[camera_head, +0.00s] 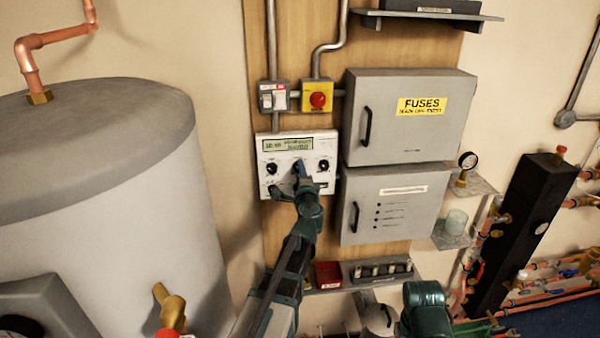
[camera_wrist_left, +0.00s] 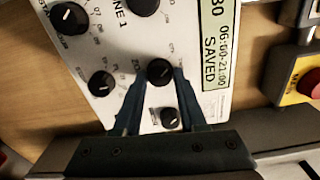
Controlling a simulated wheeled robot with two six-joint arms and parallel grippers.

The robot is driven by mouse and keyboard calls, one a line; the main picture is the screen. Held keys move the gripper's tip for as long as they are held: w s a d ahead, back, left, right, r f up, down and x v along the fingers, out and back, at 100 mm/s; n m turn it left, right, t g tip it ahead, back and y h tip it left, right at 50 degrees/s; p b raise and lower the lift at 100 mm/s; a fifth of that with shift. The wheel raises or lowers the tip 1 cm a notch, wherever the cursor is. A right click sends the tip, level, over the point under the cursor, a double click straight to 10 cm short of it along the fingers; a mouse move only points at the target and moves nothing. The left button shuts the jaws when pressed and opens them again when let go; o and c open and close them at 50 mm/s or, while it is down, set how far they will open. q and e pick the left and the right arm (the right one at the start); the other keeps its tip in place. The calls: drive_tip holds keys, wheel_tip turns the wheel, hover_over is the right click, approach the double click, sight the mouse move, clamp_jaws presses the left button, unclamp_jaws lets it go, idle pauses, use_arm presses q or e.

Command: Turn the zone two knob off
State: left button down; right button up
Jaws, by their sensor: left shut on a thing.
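A white heating controller (camera_head: 297,145) with a lit display and several black knobs hangs on the wooden board in the head view. My left gripper (camera_head: 301,172) reaches up to its middle knob and mostly covers it. In the left wrist view my gripper (camera_wrist_left: 162,76) is shut on a black knob (camera_wrist_left: 159,72), one fingertip on each side. The label of this knob is too small to read. A label ending in "ONE 1" shows between other knobs. The display (camera_wrist_left: 212,50) reads "06:00-21:00" and "SAVED".
A red button on a yellow box (camera_head: 318,97) and a switch box (camera_head: 273,97) sit just above the controller. Grey cabinets (camera_head: 385,150) stand close on its right. A big grey tank (camera_head: 90,190) fills the left. A shelf with small parts lies below.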

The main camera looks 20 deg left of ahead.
use_arm(q)
drive_tip(key=shift+n, duration=0.6)
drive_tip(key=shift+s, duration=0.1)
drive_tip(key=shift+c, duration=2.3)
unclamp_jaws()
